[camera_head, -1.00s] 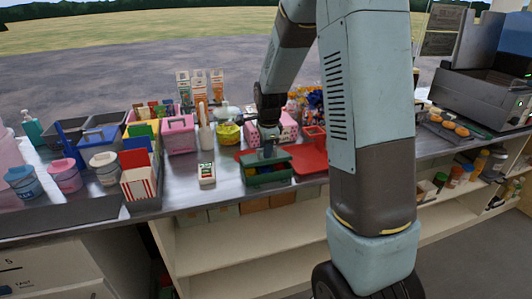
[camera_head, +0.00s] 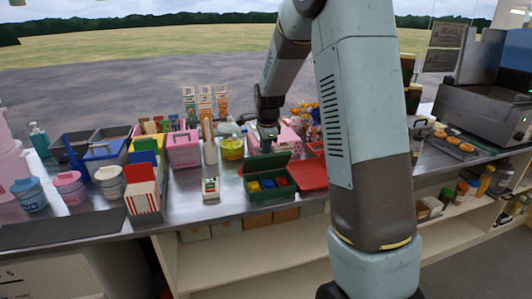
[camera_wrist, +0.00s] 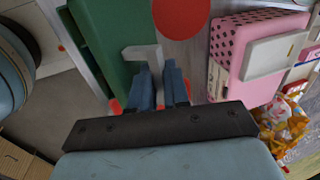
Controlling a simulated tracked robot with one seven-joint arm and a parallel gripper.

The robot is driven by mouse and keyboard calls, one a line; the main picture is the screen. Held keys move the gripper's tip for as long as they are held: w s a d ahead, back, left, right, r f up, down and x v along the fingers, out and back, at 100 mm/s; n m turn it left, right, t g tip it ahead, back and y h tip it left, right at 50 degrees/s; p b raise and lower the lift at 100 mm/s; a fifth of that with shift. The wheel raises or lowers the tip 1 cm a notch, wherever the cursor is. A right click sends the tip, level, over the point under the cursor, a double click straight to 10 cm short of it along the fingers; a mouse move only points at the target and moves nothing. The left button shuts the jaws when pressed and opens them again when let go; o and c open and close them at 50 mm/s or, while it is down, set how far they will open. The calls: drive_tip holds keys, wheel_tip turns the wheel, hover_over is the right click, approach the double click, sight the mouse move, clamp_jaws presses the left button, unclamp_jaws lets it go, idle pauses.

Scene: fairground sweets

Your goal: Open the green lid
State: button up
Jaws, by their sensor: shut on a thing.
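The green box (camera_head: 270,196) stands on the counter, and its green lid (camera_head: 262,163) is raised at the back, tilted up from the box. Inside the box several small yellow, blue and red items show. My gripper (camera_head: 267,143) is above the raised lid. In the wrist view my gripper (camera_wrist: 160,95) is shut on the lid's grey handle (camera_wrist: 142,54), with the green lid (camera_wrist: 108,30) beyond the fingers. The exact contact is partly hidden.
A red board (camera_head: 313,174) lies right of the box. Behind are a pink box (camera_head: 184,149), a yellow bowl (camera_head: 232,149) and a white bottle (camera_head: 210,151). A pink dotted box (camera_wrist: 255,60) is close in the wrist view.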

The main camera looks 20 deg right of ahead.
drive_tip(key=shift+w+f, duration=0.75)
drive_tip(key=shift+w, duration=0.25)
drive_tip(key=shift+c, duration=0.2)
drive_tip(key=shift+o, duration=0.3)
drive_tip(key=shift+w+f, duration=0.3)
drive_tip(key=shift+w, duration=0.5)
drive_tip(key=shift+w+r, duration=0.1)
drive_tip(key=shift+w, duration=0.15)
drive_tip(key=shift+o, duration=0.2)
drive_tip(key=shift+w+f, duration=0.15)
drive_tip(key=shift+w, duration=0.45)
drive_tip(key=shift+w+f, duration=0.15)
drive_tip(key=shift+w, duration=0.4)
drive_tip(key=o, duration=0.6)
drive_tip(key=shift+o, duration=0.2)
drive_tip(key=w+v, duration=0.2)
drive_tip(key=v, duration=1)
drive_tip(key=shift+w+r, duration=0.35)
drive_tip(key=shift+r, duration=0.25)
